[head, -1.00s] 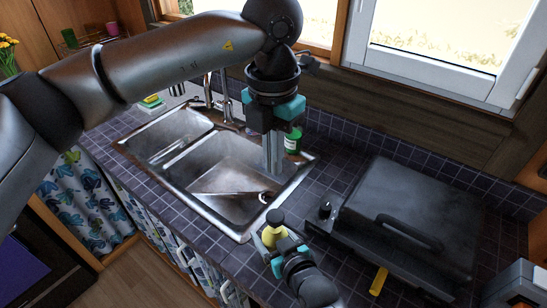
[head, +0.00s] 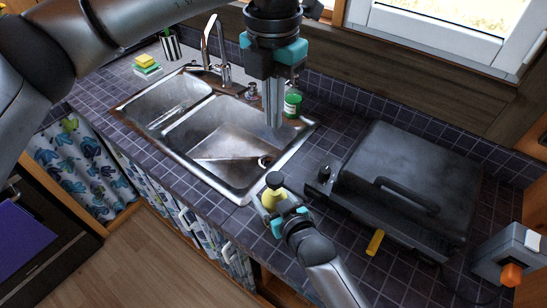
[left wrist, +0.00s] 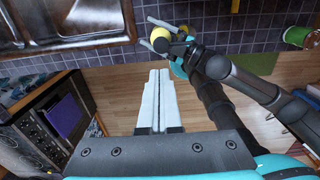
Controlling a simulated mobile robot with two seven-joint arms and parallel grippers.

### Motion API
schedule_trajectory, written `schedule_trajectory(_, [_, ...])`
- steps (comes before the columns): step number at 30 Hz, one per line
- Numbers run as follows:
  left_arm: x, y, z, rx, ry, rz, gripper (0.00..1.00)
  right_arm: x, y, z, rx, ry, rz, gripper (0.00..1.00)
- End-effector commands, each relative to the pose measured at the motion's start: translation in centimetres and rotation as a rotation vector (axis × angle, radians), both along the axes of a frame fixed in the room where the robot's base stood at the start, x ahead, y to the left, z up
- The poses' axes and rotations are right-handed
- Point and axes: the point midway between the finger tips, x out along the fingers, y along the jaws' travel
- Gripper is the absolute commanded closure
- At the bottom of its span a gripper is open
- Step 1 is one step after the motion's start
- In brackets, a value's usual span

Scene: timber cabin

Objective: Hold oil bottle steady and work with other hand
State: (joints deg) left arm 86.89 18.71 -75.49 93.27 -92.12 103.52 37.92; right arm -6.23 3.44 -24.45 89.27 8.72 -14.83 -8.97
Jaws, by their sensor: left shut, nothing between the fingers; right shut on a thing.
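The oil bottle (head: 271,199) is yellow with a dark top and looks upright at the counter's front edge, right of the sink. My right gripper (head: 270,208) is shut around it. Whether its base touches the counter is hidden. My left gripper (head: 274,126) is shut and empty, pointing down, and appears above and behind the bottle, over the sink's right side in the head view. In the left wrist view, its closed fingers (left wrist: 155,100) show with nothing between them. The bottle (left wrist: 160,36) shows there beyond the fingertips, between the right gripper's fingers.
A double metal sink (head: 232,184) lies left of the bottle. A black lidded grill (head: 425,165) stands to the right, with a yellow object (head: 375,242) before it. A green container (head: 292,104) stands behind the sink. A grey box with an orange part (head: 510,255) is far right.

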Motion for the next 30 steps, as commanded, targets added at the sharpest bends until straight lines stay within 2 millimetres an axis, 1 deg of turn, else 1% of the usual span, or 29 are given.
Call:
schedule_trajectory(5, [0.0, 0.0, -0.6, 0.0, 0.002, 0.0, 1.0, 0.0, 0.0, 0.0, -0.001, 0.0, 0.0, 1.0])
schedule_trajectory(8, [0.0, 0.0, -1.9, 0.001, 0.003, 0.001, 1.0, 0.0, 0.0, -0.1, -0.001, 0.0, 0.0, 1.0])
schedule_trajectory(11, [-0.1, 0.0, -3.7, 0.0, 0.004, 0.001, 1.0, 0.0, 0.0, 0.0, -0.001, 0.0, 0.0, 1.0])
schedule_trajectory(15, [-0.1, 0.0, -6.8, 0.001, 0.006, 0.001, 1.0, 0.0, 0.0, 0.0, -0.001, 0.0, 0.0, 1.0])
schedule_trajectory(21, [-0.1, 0.0, -10.8, 0.001, 0.003, 0.001, 1.0, 0.0, 0.0, 0.0, -0.001, 0.0, 0.0, 1.0])
schedule_trajectory(25, [-0.1, 0.0, -12.7, 0.0, 0.001, 0.001, 1.0, 0.0, 0.0, 0.0, -0.001, 0.0, 0.0, 1.0])
schedule_trajectory(30, [0.0, -0.1, -13.9, -0.001, 0.001, 0.0, 1.0, 0.0, 0.0, 0.0, -0.001, 0.0, 0.0, 1.0])
